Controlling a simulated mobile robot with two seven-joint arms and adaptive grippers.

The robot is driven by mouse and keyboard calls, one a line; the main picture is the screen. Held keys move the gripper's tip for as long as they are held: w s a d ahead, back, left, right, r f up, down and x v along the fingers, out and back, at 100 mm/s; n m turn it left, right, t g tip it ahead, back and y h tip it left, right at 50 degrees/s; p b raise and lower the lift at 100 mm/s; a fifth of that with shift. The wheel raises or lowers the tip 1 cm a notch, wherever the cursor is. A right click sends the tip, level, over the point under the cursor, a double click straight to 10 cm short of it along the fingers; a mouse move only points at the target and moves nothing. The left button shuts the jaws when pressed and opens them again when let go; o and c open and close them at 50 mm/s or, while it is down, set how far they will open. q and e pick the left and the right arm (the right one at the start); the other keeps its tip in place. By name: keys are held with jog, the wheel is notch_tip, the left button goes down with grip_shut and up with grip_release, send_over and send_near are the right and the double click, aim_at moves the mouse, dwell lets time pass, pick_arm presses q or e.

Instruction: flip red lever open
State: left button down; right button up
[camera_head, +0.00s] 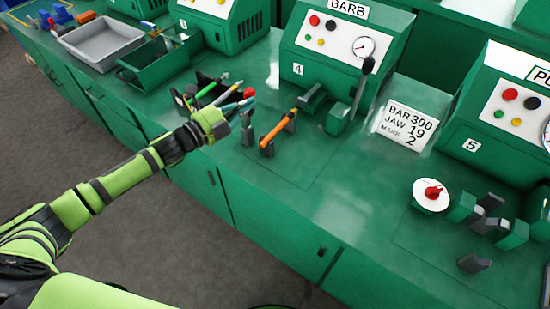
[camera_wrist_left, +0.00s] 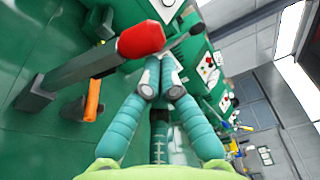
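The red lever is a grey bar with a red grip (camera_head: 249,92) at its end, just behind my left gripper in the head view. Its lower part (camera_head: 248,136) stands on the green bench, and my fingers hide some of it. In the left wrist view the red grip (camera_wrist_left: 141,40) is large and close, with the grey bar running down to the left. My left gripper (camera_head: 242,107) has teal fingers close together, with nothing seen between them. In the left wrist view the fingertips (camera_wrist_left: 159,72) are beside and below the red grip; contact cannot be told. My right gripper is not in view.
An orange bar (camera_head: 278,132) lies on grey rests right of the lever. The BARB machine (camera_head: 345,45), with a black-knobbed lever (camera_head: 362,82), stands behind. A placard (camera_head: 408,125) and machine 5 (camera_head: 500,115) are right. The front bench area is clear.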

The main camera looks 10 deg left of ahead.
pick_arm(q)
jog(key=shift+w+a+r+n+t+b, duration=0.15)
jog(key=shift+w+a+n+b, duration=0.15)
jog(key=shift+a+n, duration=0.45)
jog(key=shift+w+a+n+t+b, duration=0.1)
jog(key=shift+w+a+n+b, duration=0.25)
jog(key=shift+a+n, duration=0.35)
jog(key=shift+w+a+r+n+t+b, duration=0.15)
jog(key=shift+w+a+n+b, duration=0.15)
jog(key=shift+a+n, duration=0.45)
jog(key=shift+a, duration=0.1)
